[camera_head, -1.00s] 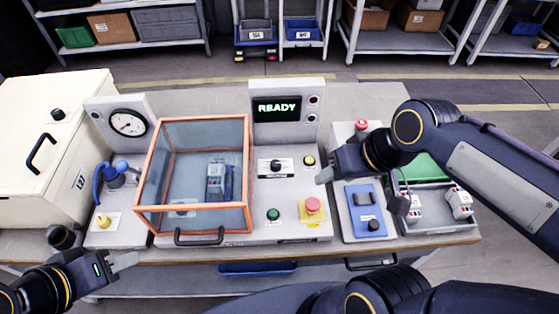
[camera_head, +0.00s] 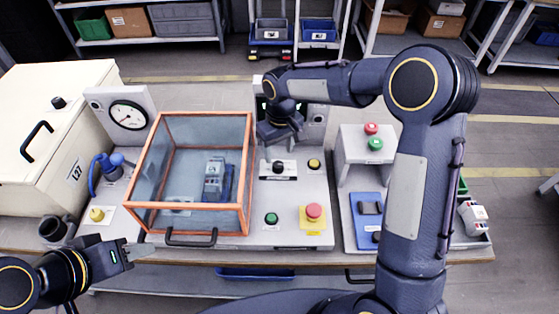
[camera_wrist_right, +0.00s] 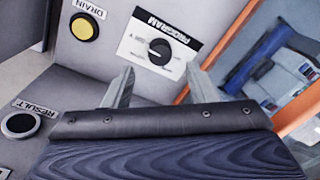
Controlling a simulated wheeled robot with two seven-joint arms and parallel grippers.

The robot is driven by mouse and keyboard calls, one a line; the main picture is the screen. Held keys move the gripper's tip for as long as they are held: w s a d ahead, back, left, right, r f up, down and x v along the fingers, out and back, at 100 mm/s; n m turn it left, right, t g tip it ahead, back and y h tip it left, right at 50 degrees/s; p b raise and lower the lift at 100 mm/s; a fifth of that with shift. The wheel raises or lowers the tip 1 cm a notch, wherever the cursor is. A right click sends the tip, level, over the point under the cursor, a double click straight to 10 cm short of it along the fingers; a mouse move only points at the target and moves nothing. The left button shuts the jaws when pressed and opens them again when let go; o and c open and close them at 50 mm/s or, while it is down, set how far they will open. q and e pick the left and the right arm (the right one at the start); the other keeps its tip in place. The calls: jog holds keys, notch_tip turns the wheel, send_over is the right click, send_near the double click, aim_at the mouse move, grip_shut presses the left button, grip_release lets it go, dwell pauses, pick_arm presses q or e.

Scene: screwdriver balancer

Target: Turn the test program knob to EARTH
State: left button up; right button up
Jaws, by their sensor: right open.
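The black program knob (camera_head: 278,167) sits on a white label plate on the grey tester panel. In the right wrist view the knob (camera_wrist_right: 159,51) shows a white pointer line, and the label reads PROGRAM; its position words are too small to read. My right gripper (camera_head: 277,149) is just above and behind the knob. In the right wrist view its two fingers (camera_wrist_right: 160,82) are apart and empty, with the knob beyond the gap. My left gripper (camera_head: 139,250) is at the lower left, away from the knob; its finger opening is too small to tell.
An orange-framed clear box (camera_head: 160,205) stands left of the knob. A yellow DRAIN button (camera_wrist_right: 85,27), a green button (camera_head: 271,218) and a red stop button (camera_head: 314,212) are nearby. My right arm covers most of the display.

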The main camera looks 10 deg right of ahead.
aim_at(278, 164)
jog(key=shift+a+f, duration=0.1)
jog(key=shift+f, duration=2.6)
jog(key=c, duration=1)
jog(key=shift+n, duration=0.4)
jog(key=n, duration=0.4)
jog(key=shift+n, duration=0.4)
jog(key=n, duration=0.6)
jog(key=shift+a, duration=0.1)
jog(key=shift+h, duration=0.3)
